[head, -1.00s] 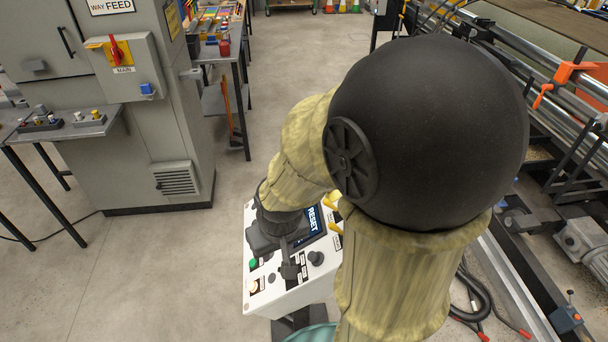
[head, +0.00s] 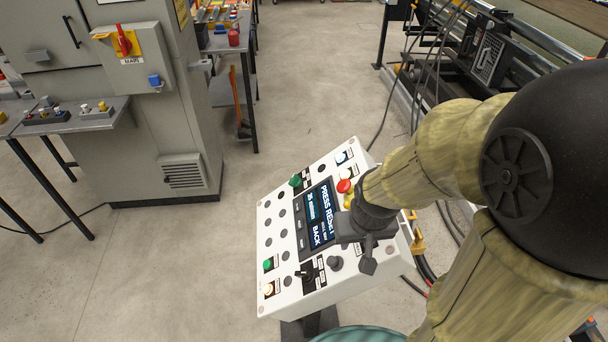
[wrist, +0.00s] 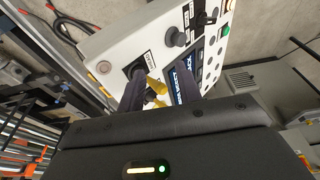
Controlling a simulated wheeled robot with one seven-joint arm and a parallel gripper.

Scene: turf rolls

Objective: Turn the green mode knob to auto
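The green mode knob (head: 295,181) stands at the upper left of the white control panel (head: 270,225) in the head view. Its pointer direction and label are too small to read. My gripper (head: 368,255) hangs over the panel's lower right part, well away from the green knob. I cannot make out the green knob in the wrist view.
The panel also carries a screen (head: 318,215), a red button (head: 344,186), a lower green button (head: 268,264) and a black knob (head: 335,263). A grey cabinet (head: 160,120) stands at the left. Rollers and cables lie at the right. The floor left of the panel is clear.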

